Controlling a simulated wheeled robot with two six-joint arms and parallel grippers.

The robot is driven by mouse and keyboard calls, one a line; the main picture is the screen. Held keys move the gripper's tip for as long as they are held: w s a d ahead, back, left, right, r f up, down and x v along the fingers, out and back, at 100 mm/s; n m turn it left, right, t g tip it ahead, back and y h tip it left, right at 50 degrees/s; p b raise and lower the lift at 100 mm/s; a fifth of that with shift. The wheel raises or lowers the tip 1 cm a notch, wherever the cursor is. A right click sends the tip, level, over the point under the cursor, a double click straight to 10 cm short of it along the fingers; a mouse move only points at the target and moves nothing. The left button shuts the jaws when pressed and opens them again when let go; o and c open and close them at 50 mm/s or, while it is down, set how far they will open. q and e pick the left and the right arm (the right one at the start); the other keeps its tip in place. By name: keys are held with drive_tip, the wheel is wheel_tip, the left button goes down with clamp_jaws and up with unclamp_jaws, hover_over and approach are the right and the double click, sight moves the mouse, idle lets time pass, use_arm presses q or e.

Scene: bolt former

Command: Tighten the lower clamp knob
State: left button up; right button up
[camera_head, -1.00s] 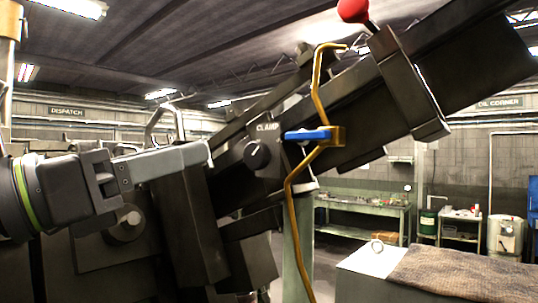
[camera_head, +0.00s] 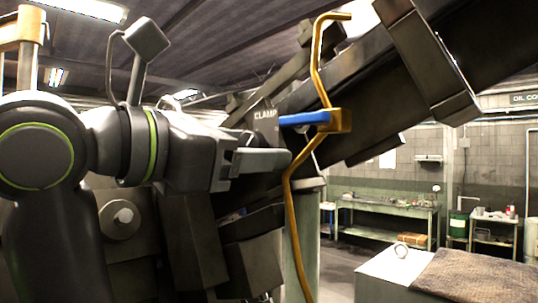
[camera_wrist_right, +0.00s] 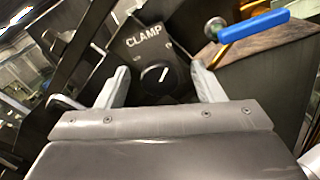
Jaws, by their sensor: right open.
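The black clamp knob (camera_wrist_right: 155,75) has a white pointer line and sits on a dark plate under the word CLAMP. In the right wrist view it lies between the two fingers of my right gripper (camera_wrist_right: 160,84), which are open and apart from it. In the head view my right gripper (camera_head: 278,161) reaches in from the left, below the CLAMP label plate (camera_head: 265,117). It hides the knob there. I cannot tell how far the fingertips are from the plate. My left gripper is not in view.
A dark slanted beam (camera_head: 365,90) rises to the right. A grey cabinet (camera_head: 395,284) stands at the lower right.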

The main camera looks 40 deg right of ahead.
drive_tip(key=m, duration=0.1)
drive_tip(key=a+m, duration=0.1)
drive_tip(key=m, duration=0.1)
drive_tip(key=shift+r+m, duration=0.1)
drive_tip(key=shift+m, duration=0.2)
drive_tip(key=m, duration=0.3)
drive_tip(key=shift+d, duration=0.3)
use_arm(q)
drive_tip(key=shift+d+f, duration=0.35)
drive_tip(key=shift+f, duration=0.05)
use_arm(e)
drive_tip(key=shift+a+m, duration=0.15)
drive_tip(key=shift+m, duration=0.75)
